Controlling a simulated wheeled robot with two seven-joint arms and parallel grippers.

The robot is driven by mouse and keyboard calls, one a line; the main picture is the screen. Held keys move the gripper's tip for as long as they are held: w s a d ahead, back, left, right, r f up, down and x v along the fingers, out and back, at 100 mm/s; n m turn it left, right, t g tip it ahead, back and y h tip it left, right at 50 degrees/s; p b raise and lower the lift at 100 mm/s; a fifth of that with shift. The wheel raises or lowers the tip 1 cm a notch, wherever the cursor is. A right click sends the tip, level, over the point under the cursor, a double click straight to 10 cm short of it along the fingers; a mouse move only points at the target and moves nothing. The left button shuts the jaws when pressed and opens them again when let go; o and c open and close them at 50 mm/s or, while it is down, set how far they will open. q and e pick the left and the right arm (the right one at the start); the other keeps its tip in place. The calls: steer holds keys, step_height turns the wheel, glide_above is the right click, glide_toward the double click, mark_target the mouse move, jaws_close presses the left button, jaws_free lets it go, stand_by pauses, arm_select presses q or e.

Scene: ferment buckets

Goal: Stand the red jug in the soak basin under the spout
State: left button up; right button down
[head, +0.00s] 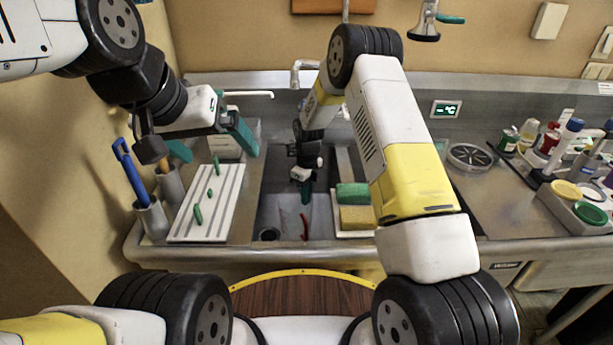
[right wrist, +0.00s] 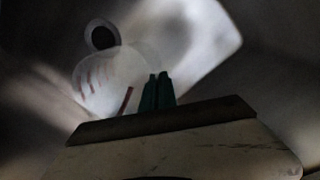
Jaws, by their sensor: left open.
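The soak basin (head: 278,208) is sunk in the steel counter, with a dark round drain (head: 268,234) in its floor. A metal spout (head: 303,68) rises behind it, partly hidden by my right arm. No whole red jug can be made out; only a thin red piece (head: 304,224) shows low in the basin, and I cannot tell what it belongs to. My right gripper (head: 306,193) points down into the basin. In the right wrist view its green fingers (right wrist: 157,92) are close together with nothing visible between them. My left gripper (head: 212,146) is open and empty above the white rack.
The ribbed white rack (head: 181,233) holds several small green pieces. Cups (head: 150,218) with a blue-handled tool stand left of it. Green and yellow sponges (head: 356,218) lie right of the basin. Bottles and tubs (head: 575,192) crowd the right counter.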

steer(key=w, duration=0.2)
steer(key=w+f, duration=0.1)
steer(key=shift+w+d+f, duration=0.1)
steer(key=shift+w+d, duration=0.15)
steer(key=shift+w, duration=0.1)
steer(key=c, duration=2.1)
jaws_free()
steer(key=shift+f, duration=0.15)
steer(key=o, duration=0.5)
steer(key=shift+c, duration=0.2)
step_height(320, 180, up, 8)
steer(key=shift+w, duration=0.2)
